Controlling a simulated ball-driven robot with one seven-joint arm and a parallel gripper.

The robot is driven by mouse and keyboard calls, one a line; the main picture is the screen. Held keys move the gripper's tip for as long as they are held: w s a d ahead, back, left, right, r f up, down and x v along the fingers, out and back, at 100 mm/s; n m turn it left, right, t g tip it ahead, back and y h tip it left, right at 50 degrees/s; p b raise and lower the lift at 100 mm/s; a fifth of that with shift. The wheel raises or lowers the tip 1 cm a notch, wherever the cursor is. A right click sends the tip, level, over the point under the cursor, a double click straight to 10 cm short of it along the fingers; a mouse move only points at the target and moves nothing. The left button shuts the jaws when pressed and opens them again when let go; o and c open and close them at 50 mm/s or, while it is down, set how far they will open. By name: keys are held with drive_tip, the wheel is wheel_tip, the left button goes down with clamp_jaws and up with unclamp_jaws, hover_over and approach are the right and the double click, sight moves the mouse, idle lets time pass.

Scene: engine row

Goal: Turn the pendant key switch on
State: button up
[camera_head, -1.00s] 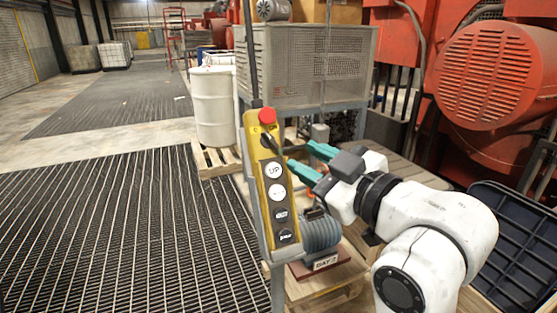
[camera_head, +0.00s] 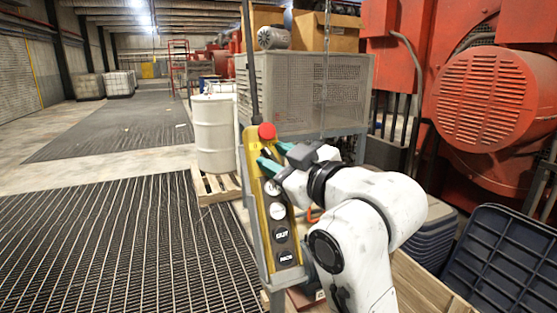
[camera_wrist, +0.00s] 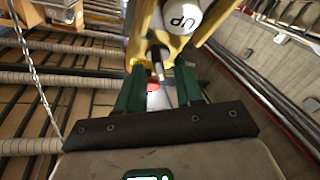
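The yellow pendant (camera_head: 253,190) hangs upright on its black cable. It has a red button (camera_head: 266,132) on top and several round buttons down its face. A dark key switch (camera_head: 266,151) sits just below the red button, partly hidden by my fingers. The wrist view shows a dark, key-like stub (camera_wrist: 158,68) in front of the fingertips. My gripper (camera_head: 272,155) has teal fingers, apart, at the upper pendant face. In the wrist view the gripper (camera_wrist: 160,75) has the stub between its fingertips in the picture; contact cannot be told.
A grey perforated crate (camera_head: 310,90) stands on a frame behind the pendant. A white drum (camera_head: 216,135) stands behind it on a pallet. Dark blue bins (camera_head: 500,255) and red machinery (camera_head: 490,95) are at the right. Grated floor (camera_head: 120,250) lies open at the left.

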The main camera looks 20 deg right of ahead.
drive_tip(key=shift+c, duration=0.5)
clamp_jaws()
drive_tip(key=shift+m, duration=0.3)
drive_tip(key=m, duration=0.1)
drive_tip(key=m+h+p, duration=0.1)
drive_tip(key=m, duration=0.1)
drive_tip(key=m+t+h, duration=0.1)
drive_tip(key=shift+a, duration=0.25)
drive_tip(key=m+h, duration=0.2)
drive_tip(key=m, duration=0.2)
drive_tip(key=shift+a+h+p, duration=0.1)
drive_tip(key=shift+h+p, duration=0.2)
drive_tip(key=shift+h, duration=0.1)
drive_tip(key=m+h, duration=0.2)
drive_tip(key=m, duration=0.1)
drive_tip(key=m+g+h+b, duration=0.1)
drive_tip(key=m+h, duration=0.1)
drive_tip(key=m, duration=0.2)
drive_tip(key=shift+a+m, duration=0.15)
drive_tip(key=shift+m, duration=0.15)
drive_tip(key=shift+o, duration=0.5)
unclamp_jaws()
